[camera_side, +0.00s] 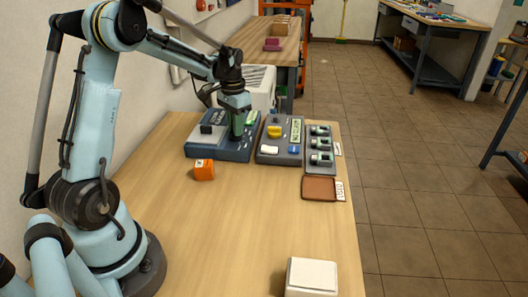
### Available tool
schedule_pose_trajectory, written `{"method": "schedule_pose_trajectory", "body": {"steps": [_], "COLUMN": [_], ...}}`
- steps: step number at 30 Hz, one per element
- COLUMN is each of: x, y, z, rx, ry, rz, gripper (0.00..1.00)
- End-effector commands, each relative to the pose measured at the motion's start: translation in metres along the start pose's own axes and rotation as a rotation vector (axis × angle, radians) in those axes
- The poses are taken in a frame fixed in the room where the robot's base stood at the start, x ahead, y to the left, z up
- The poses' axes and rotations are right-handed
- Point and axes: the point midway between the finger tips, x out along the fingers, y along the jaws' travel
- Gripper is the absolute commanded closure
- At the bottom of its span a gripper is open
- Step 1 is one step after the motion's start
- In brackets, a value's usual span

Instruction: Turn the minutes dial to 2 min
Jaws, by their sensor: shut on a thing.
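A blue-grey device (219,152) stands at the back left of the wooden table, with a dark block (207,129) and a small green display (251,117) on top. My gripper (238,134) points down onto the right part of this device. It is shut on a small part there, taken to be the minutes dial. The fingers hide that part, so its pointer and scale cannot be read.
A grey box (267,159) with a yellow knob stands close on the right, then a panel (319,168) with three dark knobs. The table's middle (235,225) is clear.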

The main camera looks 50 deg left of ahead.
Motion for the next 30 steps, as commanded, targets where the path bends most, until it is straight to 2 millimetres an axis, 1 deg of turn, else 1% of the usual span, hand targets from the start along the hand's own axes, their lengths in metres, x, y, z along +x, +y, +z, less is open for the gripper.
{"method": "schedule_pose_trajectory", "body": {"steps": [18, 24, 30], "x": [-0.0005, -0.0005, -0.0006], "y": [0.0006, 0.0007, 0.0009], "z": [-0.0007, -0.0007, -0.0008], "rx": [0.563, 0.712, 0.814], "ry": [0.002, 0.002, 0.003], "rz": [-0.001, -0.001, -0.001], "gripper": [1.00, 1.00, 1.00]}}
